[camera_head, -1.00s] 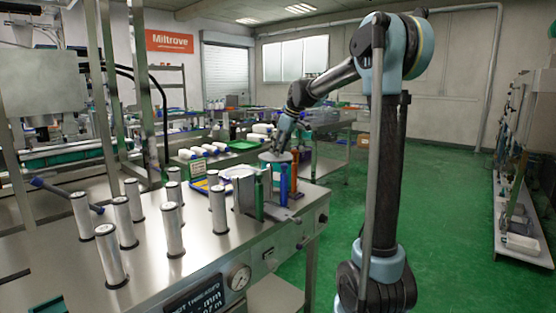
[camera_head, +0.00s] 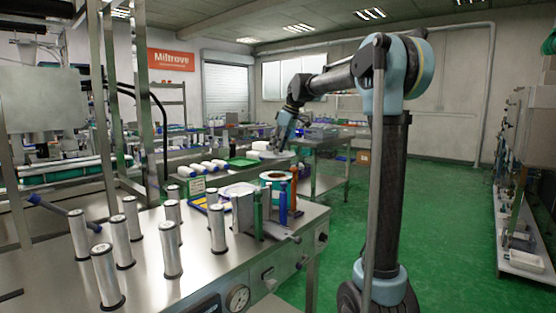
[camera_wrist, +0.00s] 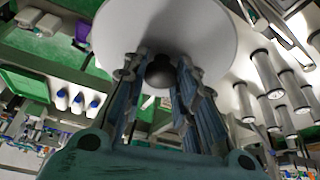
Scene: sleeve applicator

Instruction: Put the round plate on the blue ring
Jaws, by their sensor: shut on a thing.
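The round plate (camera_wrist: 165,25) is pale, with a dark round knob (camera_wrist: 160,72) at its middle. My gripper (camera_wrist: 159,82) is shut on this knob in the wrist view, with a finger on each side. In the head view my gripper (camera_head: 282,146) holds the plate (camera_head: 272,155) roughly level. The blue ring (camera_head: 265,183) stands at the far right end of the steel table, with a pale inside and a dark middle. The plate is above the ring, apart from it, with a gap between them. The ring is not clearly seen in the wrist view.
Several silver cylinders (camera_head: 217,228) stand on the left of the table. A green tray (camera_head: 240,163) and white bottles lie behind. Green floor is free at right.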

